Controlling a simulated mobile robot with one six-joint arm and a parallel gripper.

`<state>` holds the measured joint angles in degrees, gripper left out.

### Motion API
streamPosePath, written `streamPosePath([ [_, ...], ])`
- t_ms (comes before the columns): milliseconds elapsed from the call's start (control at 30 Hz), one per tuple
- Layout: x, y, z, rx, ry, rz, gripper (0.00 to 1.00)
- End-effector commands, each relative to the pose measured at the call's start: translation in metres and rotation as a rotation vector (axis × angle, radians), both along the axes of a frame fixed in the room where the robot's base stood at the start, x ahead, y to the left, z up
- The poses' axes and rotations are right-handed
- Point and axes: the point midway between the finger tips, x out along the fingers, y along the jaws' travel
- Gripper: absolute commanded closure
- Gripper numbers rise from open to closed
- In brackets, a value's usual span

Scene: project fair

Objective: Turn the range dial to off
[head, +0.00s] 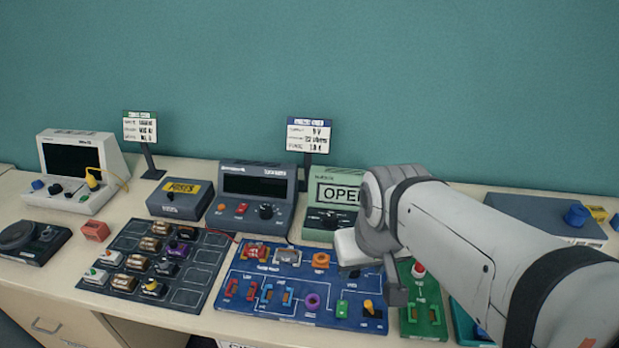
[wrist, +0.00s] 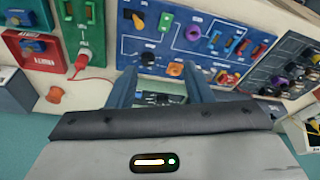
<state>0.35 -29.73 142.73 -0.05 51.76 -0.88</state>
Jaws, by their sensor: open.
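The green meter (head: 347,182) with an "OPEN" display stands behind the blue circuit board. Its black range dial (head: 329,219) is on the dark lower panel, partly close to my arm. In the wrist view the dial (wrist: 150,98) shows between the two fingers of my gripper (wrist: 159,74), and the fingers look apart from it. My gripper is open and empty. In the head view my wrist hides the meter's right side and the fingers. The dial's pointer setting is too small to read.
The blue circuit board (head: 300,275) lies in front, with the green board (head: 424,312) to its right. A dark grey instrument (head: 254,184) with a knob stands left of the meter. A sign (head: 309,138) rises behind them. A red cable (wrist: 92,79) runs near the green board.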

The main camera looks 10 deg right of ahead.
Motion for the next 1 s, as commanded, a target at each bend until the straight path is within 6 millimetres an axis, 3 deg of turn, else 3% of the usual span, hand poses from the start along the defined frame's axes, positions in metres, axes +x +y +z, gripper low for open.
streamPosePath([
  [167, 0.034, -0.014, 0.008, -0.027, 0.036, 0.114, 0.43],
  [367, 0.111, -0.012, 0.010, -0.083, 0.107, 0.396, 0.43],
  [500, 0.168, -0.011, -0.002, -0.113, 0.153, 0.605, 0.43],
  [700, 0.237, -0.010, -0.033, -0.135, 0.208, 0.876, 0.43],
  [833, 0.265, -0.009, -0.053, -0.141, 0.229, 0.998, 0.43],
  [1000, 0.282, -0.009, -0.066, -0.144, 0.240, 1.077, 0.43],
])
